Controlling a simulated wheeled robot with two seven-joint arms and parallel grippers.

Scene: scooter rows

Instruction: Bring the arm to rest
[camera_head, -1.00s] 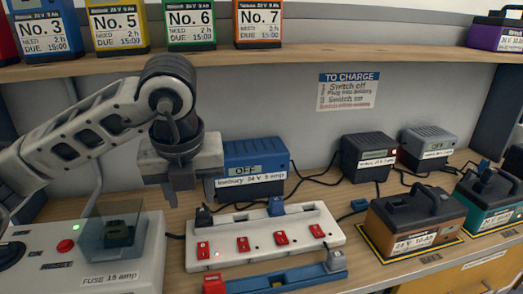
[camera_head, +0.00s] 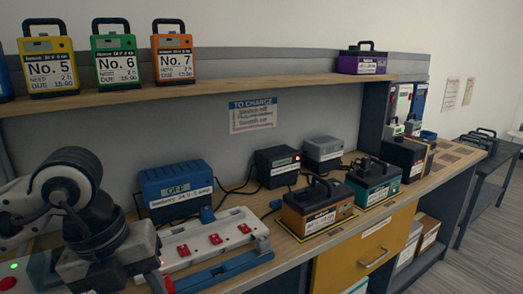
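My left arm comes in from the left. Its gripper (camera_head: 112,262) is low at the left edge, in front of the bench, over the left end of the white switch strip (camera_head: 258,229). One finger shows pointing down; the opening between the fingers is hidden, and I see nothing held. The strip carries several red switches, and its left end is covered by my gripper. The blue charger (camera_head: 176,190), its display reading OFF, stands behind the strip. My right gripper is not in view.
A brown battery (camera_head: 310,222) and a teal battery (camera_head: 375,193) stand on the bench, right of the strip. A dark charger (camera_head: 277,166) and a grey charger (camera_head: 323,152) stand behind them. A shelf (camera_head: 200,85) with batteries runs above. Open floor (camera_head: 455,255) lies at right.

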